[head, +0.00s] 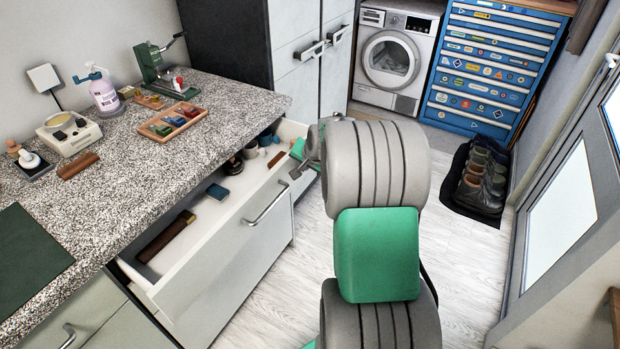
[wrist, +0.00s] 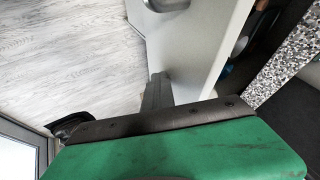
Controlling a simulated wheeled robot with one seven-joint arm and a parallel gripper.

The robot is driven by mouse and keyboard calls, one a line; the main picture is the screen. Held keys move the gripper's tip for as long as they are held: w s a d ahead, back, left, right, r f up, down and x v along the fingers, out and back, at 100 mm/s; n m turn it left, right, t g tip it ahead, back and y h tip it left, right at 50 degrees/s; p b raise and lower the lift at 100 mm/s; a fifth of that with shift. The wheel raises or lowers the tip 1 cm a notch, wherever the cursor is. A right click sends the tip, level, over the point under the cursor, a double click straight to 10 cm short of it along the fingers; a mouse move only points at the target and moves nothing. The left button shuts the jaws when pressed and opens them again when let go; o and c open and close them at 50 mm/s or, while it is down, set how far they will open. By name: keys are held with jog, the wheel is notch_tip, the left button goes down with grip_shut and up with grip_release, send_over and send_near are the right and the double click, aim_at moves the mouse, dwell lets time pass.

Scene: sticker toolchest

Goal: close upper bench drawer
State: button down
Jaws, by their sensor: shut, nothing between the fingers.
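The upper bench drawer (head: 235,257) stands pulled out from under the speckled worktop, with its white inside and contents showing. Its bar handle (head: 268,205) is on the pale front; the drawer front (wrist: 200,45) also shows in the wrist view, with part of the handle at the top edge. My gripper (head: 298,172) is at the far right end of the drawer front. In the wrist view my gripper (wrist: 157,92) is shut and empty, its tips close to the front's lower part. I cannot tell whether they touch it. My arm hides some of the floor.
The speckled worktop (head: 110,165) bears tools and a small tray. A washing machine (head: 392,60), blue tool chest (head: 490,70) and shoe mat (head: 460,205) stand beyond. The pale floor is mostly clear.

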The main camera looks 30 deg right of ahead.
aim_at(274, 162)
jog(key=w+a, duration=0.1)
jog(key=w, duration=0.2)
jog(key=w+a, duration=0.2)
jog(key=w, duration=0.2)
jog(key=w+a, duration=0.2)
jog(key=w, duration=0.1)
jog(key=shift+w+b, duration=0.2)
jog(key=shift+b, duration=0.2)
